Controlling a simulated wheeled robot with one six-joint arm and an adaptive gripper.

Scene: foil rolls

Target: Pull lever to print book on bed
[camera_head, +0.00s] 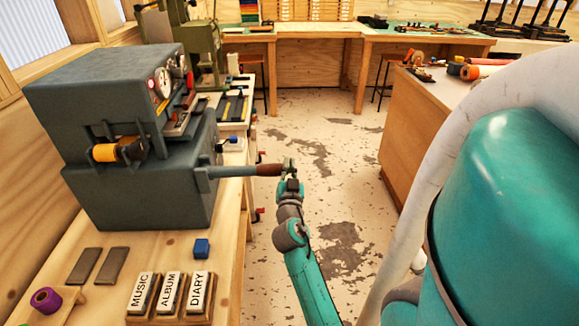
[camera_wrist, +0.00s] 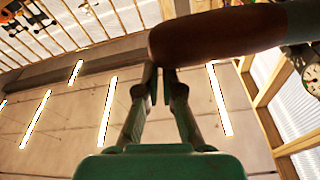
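The grey press (camera_head: 130,190) stands on the bench at left with an orange foil roll (camera_head: 104,152) on its side. Its lever (camera_head: 235,171) sticks out roughly level to the right and ends in a brown grip. My gripper (camera_head: 289,166) is at the grip's outer end. In the wrist view the brown grip (camera_wrist: 225,32) crosses above my gripper's fingers (camera_wrist: 160,75) and hides their tips. The finger parts that show are close together. I cannot tell if they clamp the grip. The bed and any book on it cannot be made out clearly.
Type blocks MUSIC (camera_head: 141,295), ALBUM (camera_head: 170,294) and DIARY (camera_head: 199,293) stand at the bench front. Near them are a blue block (camera_head: 201,248), two brown flat pieces (camera_head: 85,266) and a purple roll (camera_head: 45,300). Open floor (camera_head: 320,210) lies right of the bench.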

